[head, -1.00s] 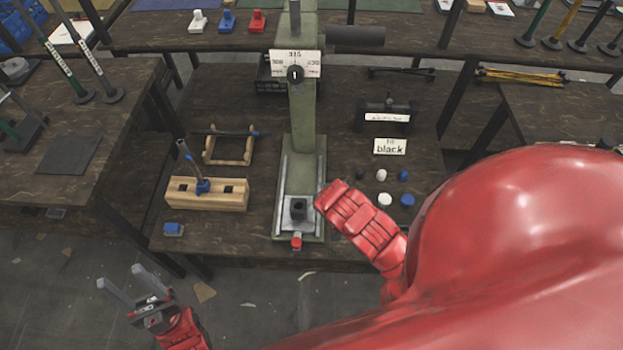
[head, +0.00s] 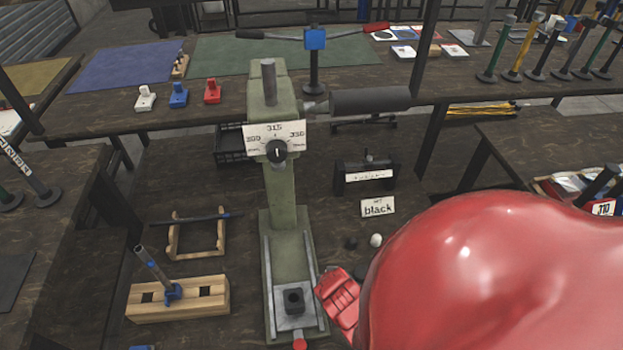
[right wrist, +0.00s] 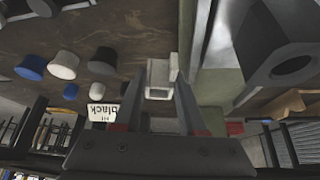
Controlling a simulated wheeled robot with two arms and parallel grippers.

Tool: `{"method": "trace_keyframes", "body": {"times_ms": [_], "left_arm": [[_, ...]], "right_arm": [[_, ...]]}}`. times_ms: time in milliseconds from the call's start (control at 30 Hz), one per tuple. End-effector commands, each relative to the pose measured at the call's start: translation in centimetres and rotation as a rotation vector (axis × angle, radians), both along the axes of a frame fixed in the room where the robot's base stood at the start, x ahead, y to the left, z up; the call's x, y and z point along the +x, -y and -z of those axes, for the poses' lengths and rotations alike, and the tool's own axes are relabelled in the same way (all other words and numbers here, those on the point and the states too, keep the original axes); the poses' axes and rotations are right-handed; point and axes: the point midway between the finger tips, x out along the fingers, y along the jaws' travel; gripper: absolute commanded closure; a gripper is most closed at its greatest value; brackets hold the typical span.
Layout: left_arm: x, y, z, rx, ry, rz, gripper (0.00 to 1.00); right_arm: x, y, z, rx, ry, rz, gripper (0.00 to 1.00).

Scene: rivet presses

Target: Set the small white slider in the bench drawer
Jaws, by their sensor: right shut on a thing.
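In the right wrist view a small white slider (right wrist: 158,76) sits between the fingers of my right gripper (right wrist: 159,84), which is shut on it. The grip is beside the green press, above the bench top. In the head view my red right arm hides the fingers and the held slider. A white slider-like piece (head: 146,99) stands on the back bench beside a blue one (head: 179,96) and a red one (head: 212,92). I cannot make out a bench drawer. My left gripper is out of view.
The green press (head: 283,200) stands mid-bench with a dark die in its base. A wooden block (head: 178,298) and a wooden cradle (head: 196,243) are on its left. A "black" card (head: 378,207) and small round caps (head: 376,240) are on its right.

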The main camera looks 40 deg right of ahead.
Motion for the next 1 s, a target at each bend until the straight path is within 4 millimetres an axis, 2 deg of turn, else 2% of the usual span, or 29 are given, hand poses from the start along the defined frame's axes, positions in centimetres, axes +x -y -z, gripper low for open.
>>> {"method": "trace_keyframes", "body": {"times_ms": [33,100,167,300,500,700,900,1000], "left_arm": [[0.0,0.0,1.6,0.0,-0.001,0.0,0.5],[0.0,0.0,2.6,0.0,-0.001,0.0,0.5],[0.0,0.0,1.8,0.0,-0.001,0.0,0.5],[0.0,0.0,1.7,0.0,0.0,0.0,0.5],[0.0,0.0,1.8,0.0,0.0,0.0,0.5],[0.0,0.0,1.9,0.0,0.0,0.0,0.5],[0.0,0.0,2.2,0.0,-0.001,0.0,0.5],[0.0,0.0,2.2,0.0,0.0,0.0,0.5]], "right_arm": [[1.0,1.2,0.7,-0.006,0.008,0.005,1.0],[2.2,2.5,0.9,-0.007,0.008,0.003,1.0],[3.5,3.6,0.3,-0.006,0.006,-0.001,1.0],[6.1,6.5,0.7,-0.004,0.003,0.002,1.0],[8.8,9.2,1.2,-0.002,0.001,-0.001,1.0],[9.5,10.0,1.6,-0.001,0.002,-0.003,1.0],[9.4,9.9,4.5,-0.001,-0.002,-0.002,1.0],[9.4,10.0,4.9,-0.002,0.0,-0.003,1.0]]}}
